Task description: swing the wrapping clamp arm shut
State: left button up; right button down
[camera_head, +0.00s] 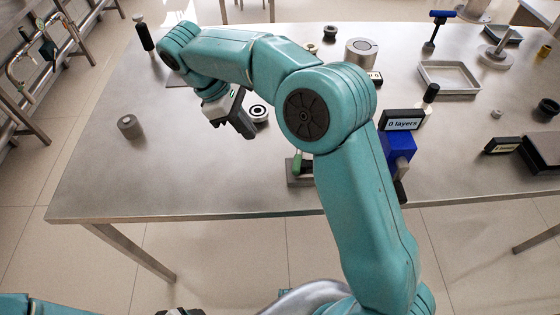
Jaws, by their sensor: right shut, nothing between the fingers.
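My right gripper (245,127) reaches over the table from the upper left of my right arm and points down. Its dark fingers are shut and empty, beside a pale ring-shaped piece with a dark centre (259,113). A blue block (398,146) with a "0 layers" sign (402,120) and a black knob (431,92) stands right of my forearm, which partly hides it. A green handle (297,165) rises from a grey base (297,181), also partly hidden. I cannot tell which part is the wrapping clamp arm. A dark end of my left gripper (180,312) barely shows at the bottom edge.
The steel table (110,185) is bare at its front left. A small grey cylinder (130,127) stands at the left, a black-handled tool (143,32) at the back. A shallow tray (448,92), a blue T-handled tool (437,28) and a dark labelled box (541,152) are on the right.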

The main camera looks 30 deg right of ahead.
aim_at(294, 164)
jog(key=x, duration=1)
jog(key=shift+s, duration=0.1)
jog(key=shift+s+d+r, duration=0.2)
jog(key=shift+s+d, duration=0.35)
jog(key=shift+d, duration=0.05)
jog(key=shift+s+d+r, duration=0.2)
jog(key=shift+s+d, duration=0.5)
jog(key=shift+s, duration=0.05)
jog(key=shift+a, duration=0.2)
jog(key=shift+s+d, duration=0.15)
jog(key=shift+d, duration=0.1)
jog(key=shift+s+d+n+t+h, duration=0.1)
jog(key=shift+s+n+t+h, duration=0.3)
jog(key=shift+n, duration=0.7)
jog(key=shift+s+d+n, duration=0.2)
jog(key=shift+s+n, duration=0.1)
jog(key=shift+w+a, duration=0.1)
jog(key=shift+a, duration=0.05)
